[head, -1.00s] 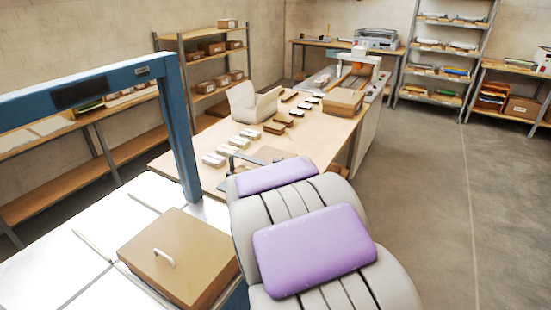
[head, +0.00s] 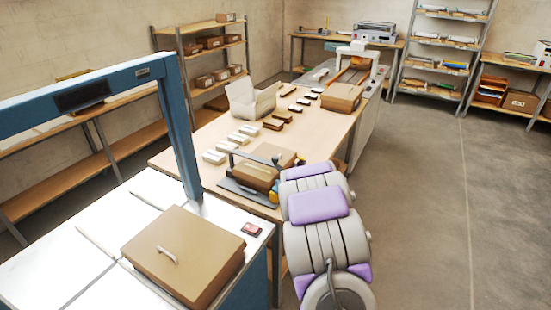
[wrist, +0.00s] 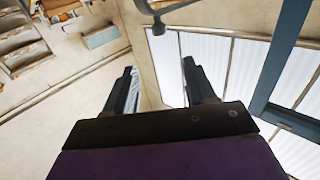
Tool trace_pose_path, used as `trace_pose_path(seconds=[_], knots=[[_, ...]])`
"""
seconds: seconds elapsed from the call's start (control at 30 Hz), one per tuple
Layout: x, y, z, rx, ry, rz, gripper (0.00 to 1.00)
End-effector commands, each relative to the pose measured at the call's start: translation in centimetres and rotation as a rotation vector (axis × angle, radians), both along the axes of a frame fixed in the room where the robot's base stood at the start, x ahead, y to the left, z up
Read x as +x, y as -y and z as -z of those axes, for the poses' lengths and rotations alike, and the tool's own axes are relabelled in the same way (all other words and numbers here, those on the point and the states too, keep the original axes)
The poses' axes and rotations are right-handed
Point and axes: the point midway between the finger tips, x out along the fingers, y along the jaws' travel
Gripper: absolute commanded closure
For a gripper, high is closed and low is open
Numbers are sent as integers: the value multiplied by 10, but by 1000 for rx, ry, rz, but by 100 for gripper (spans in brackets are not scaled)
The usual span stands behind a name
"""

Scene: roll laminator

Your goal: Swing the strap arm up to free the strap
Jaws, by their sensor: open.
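The strapping device (head: 248,195) sits on the near end of the wooden table in the head view, with a dark base and a brown box on it. Its grey strap arm (head: 250,157) lies roughly level across the top and ends in a dark knob at the right. My arm stands just right of it and my gripper is hidden in that view. In the wrist view my gripper (wrist: 158,68) is open, its two dark fingers apart with nothing between them. A grey bar with a dark knob (wrist: 158,27) hangs beyond the fingertips; I cannot tell surely if it is the strap arm.
A blue frame (head: 180,125) rises over the white bench at the left, which holds a brown box with a handle (head: 185,255) and a small red item (head: 252,229). Several cartons and blocks line the wooden table (head: 325,135). The floor (head: 430,200) at right is clear.

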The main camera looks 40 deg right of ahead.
Motion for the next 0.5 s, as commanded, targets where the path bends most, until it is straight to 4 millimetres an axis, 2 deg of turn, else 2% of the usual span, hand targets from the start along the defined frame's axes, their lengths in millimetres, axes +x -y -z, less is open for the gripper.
trace_pose_path(seconds=[0.17,0.5], knots=[[18,8,3,3,-1,0,45],[65,29,4,2,-3,0,45]])
